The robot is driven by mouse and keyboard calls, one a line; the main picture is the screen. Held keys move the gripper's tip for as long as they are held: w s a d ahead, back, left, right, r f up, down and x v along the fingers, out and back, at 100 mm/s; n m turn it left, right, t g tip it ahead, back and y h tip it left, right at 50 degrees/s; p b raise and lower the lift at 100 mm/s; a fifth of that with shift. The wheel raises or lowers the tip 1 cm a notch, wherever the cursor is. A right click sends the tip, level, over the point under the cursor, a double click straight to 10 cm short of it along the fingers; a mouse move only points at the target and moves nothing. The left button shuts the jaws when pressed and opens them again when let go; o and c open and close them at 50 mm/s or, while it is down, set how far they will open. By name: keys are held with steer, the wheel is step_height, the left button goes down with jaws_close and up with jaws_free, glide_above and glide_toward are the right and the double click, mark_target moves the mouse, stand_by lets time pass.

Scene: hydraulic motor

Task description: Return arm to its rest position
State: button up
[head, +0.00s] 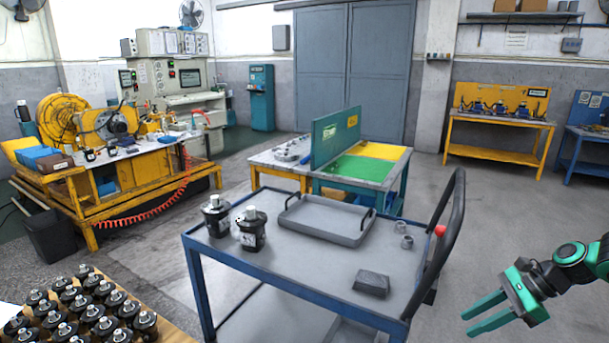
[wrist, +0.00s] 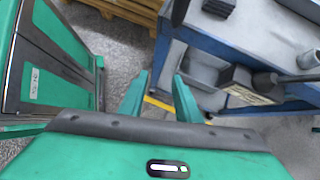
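My gripper (head: 487,314) is at the right edge of the head view, to the right of the blue cart (head: 330,262) and its black handle. Its two green fingers are apart with nothing between them. In the wrist view the gripper (wrist: 160,95) also shows open and empty, with floor and the cart's side beyond it. Two black hydraulic motors (head: 215,217) (head: 251,231) stand upright on the left part of the cart. A grey tray (head: 325,222) lies at the cart's back. A dark block (head: 371,283) lies near the front right, and two small grey rings (head: 403,241) sit near the handle.
The cart's curved black handle (head: 446,240) rises left of my gripper. Several motors (head: 85,310) stand on a surface at lower left. A table with green and yellow panels (head: 365,165) is behind the cart. Floor at the right is clear toward the yellow bench (head: 500,130).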

steer(key=s+r+n+h, duration=0.2)
steer(key=s+r+n, duration=0.2)
steer(key=s, duration=0.4)
steer(key=s+r+n+g+h, duration=0.1)
steer(key=s+r+n+h, duration=0.2)
steer(key=s+r+n, duration=0.2)
steer(key=s+r+n+g+h, duration=0.1)
steer(key=s+r+n, duration=0.4)
steer(key=s, duration=0.6)
steer(key=shift+a+h, duration=0.4)
steer(key=shift+h, duration=0.4)
steer(key=shift+s, duration=0.1)
